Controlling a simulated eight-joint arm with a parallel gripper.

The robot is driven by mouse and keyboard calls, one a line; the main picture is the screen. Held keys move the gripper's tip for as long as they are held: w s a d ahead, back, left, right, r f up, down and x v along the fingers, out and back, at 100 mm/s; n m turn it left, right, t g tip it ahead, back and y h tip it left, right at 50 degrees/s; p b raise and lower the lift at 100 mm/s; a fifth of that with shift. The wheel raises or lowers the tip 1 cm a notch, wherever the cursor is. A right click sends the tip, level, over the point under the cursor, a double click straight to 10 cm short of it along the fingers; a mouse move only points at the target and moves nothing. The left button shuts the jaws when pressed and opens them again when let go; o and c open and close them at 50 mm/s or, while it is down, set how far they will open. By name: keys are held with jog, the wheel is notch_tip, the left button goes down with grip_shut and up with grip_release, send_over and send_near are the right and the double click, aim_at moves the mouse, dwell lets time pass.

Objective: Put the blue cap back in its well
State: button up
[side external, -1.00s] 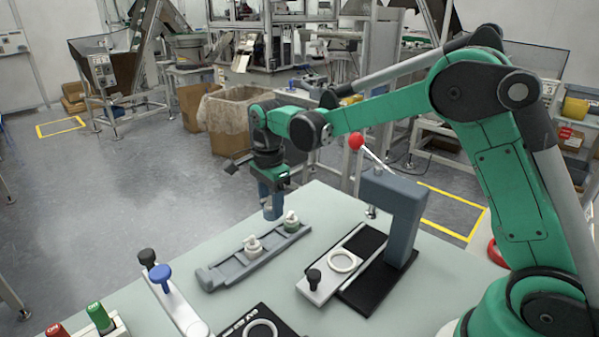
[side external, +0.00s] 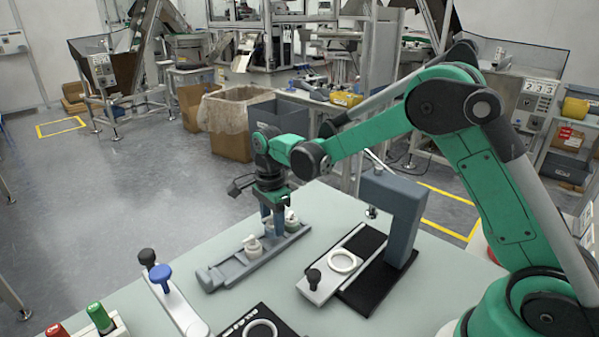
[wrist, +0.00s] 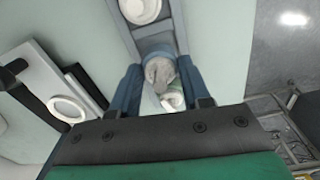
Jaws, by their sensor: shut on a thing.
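A long grey rail (side external: 215,273) with wells lies on the table. One white cap (side external: 253,246) stands toward its near end, and a white cap with a green part (side external: 291,219) stands at its far end. My gripper (side external: 272,228) is low over the rail between them.
A grey press frame (side external: 402,215) and a slide with a white ring (side external: 343,262) stand to the right. A blue-knobbed lever (side external: 160,274) is at the left front, near green and red buttons (side external: 97,314). Bare table lies between rail and slide.

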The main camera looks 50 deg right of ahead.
jog(key=shift+f, duration=0.3)
jog(key=shift+f, duration=0.35)
jog(key=shift+f, duration=0.1)
dwell(0.8)
jog(key=o, duration=0.9)
jog(key=shift+r, duration=3.55)
